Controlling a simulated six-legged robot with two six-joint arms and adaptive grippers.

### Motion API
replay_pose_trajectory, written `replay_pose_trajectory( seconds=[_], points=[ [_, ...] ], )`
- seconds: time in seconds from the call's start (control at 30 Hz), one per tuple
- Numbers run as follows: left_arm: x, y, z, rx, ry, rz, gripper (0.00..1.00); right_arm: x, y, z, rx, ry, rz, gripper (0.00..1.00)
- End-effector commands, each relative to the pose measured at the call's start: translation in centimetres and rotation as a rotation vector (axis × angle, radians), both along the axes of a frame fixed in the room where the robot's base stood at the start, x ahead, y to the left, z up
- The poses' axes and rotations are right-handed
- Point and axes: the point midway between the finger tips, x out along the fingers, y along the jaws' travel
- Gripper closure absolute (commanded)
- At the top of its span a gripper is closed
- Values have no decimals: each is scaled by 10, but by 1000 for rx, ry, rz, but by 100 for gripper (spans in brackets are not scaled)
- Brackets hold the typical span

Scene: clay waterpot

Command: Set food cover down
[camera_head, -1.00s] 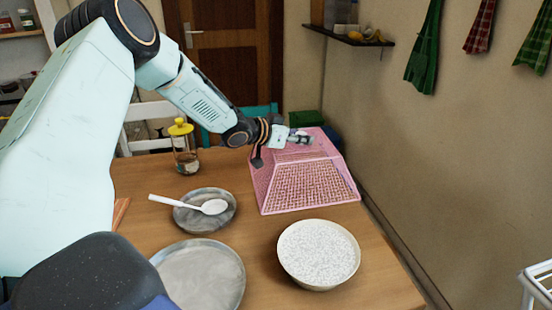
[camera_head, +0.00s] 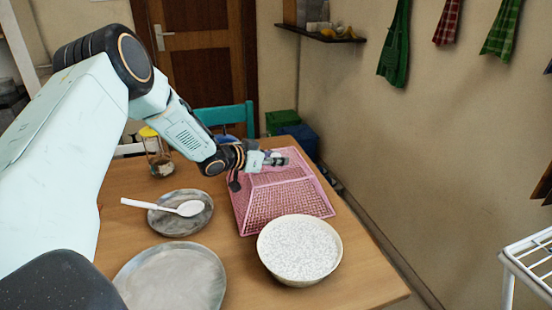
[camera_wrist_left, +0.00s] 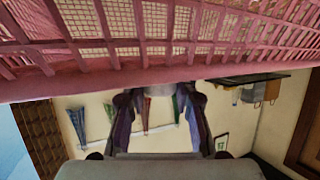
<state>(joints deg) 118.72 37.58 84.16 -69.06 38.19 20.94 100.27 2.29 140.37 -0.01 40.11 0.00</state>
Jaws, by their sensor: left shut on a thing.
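The food cover (camera_head: 290,202) is a pink mesh box with sloping sides. It stands upright at the back right of the wooden table, just behind the bowl of rice (camera_head: 299,250), which overlaps its near edge in the head view. Whether its lower rim touches the table is unclear. My left gripper (camera_head: 272,160) is shut on the top of the cover. In the left wrist view the pink mesh (camera_wrist_left: 160,45) fills the upper part, close to the fingers (camera_wrist_left: 160,125) of my left gripper. My right gripper is not in view.
A metal plate with a white spoon (camera_head: 180,212) lies left of the cover. A larger empty metal plate (camera_head: 172,280) is at the front. A yellow-lidded jar (camera_head: 158,152) stands at the back left. A white rack (camera_head: 530,255) stands right of the table.

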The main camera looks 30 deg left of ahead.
Motion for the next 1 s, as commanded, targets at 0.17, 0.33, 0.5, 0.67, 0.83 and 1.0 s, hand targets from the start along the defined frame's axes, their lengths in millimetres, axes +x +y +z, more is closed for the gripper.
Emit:
replay_pose_trajectory(
  seconds=[0.17, 0.33, 0.5, 0.67, 0.83, 1.0],
  points=[
    [0, 0, -3, 1, 0, 0, 66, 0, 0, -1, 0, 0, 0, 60],
    [0, 0, -3, 1, 1, -1, 51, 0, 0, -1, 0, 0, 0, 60],
    [0, 0, -3, 0, 2, -1, 50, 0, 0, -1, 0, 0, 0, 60],
    [0, 0, -2, 0, 2, -1, 50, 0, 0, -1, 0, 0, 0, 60],
    [-8, 4, 7, -2, 1, 4, 50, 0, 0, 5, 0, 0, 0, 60],
    [-33, 12, 20, -6, -1, 5, 50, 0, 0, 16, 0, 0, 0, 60]
  ],
)
